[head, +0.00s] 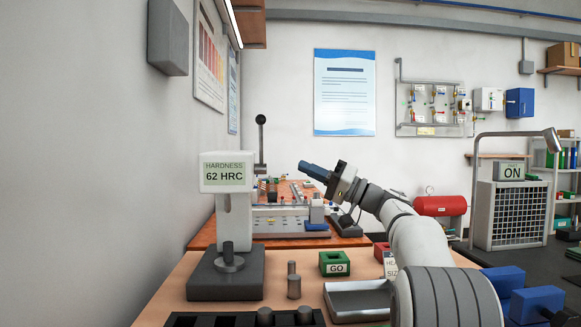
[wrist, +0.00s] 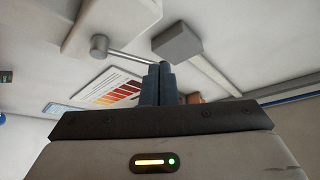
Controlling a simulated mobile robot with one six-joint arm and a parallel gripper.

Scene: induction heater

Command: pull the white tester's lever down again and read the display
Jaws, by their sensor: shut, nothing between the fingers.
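The white tester (head: 233,215) stands on a dark base at the left of the bench. Its display (head: 225,172) reads "HARDNESS 62 HRC". Its lever (head: 261,145) points upright at the tester's right side, with a dark ball knob at the top. My gripper (head: 302,166) is shut and empty. It is to the right of the lever and lower than the knob, apart from it in the picture, with its fingers pointing left. The shut fingers (wrist: 160,83) also show in the wrist view. A small dark piece (head: 229,258) is on the tester's base below the head.
A green GO bin (head: 335,263), a red bin (head: 382,252) and a grey tray (head: 358,300) are on the bench at the right of the tester. Small grey cylinders (head: 293,282) stand near its base. A grey box (head: 167,38) is on the left wall.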

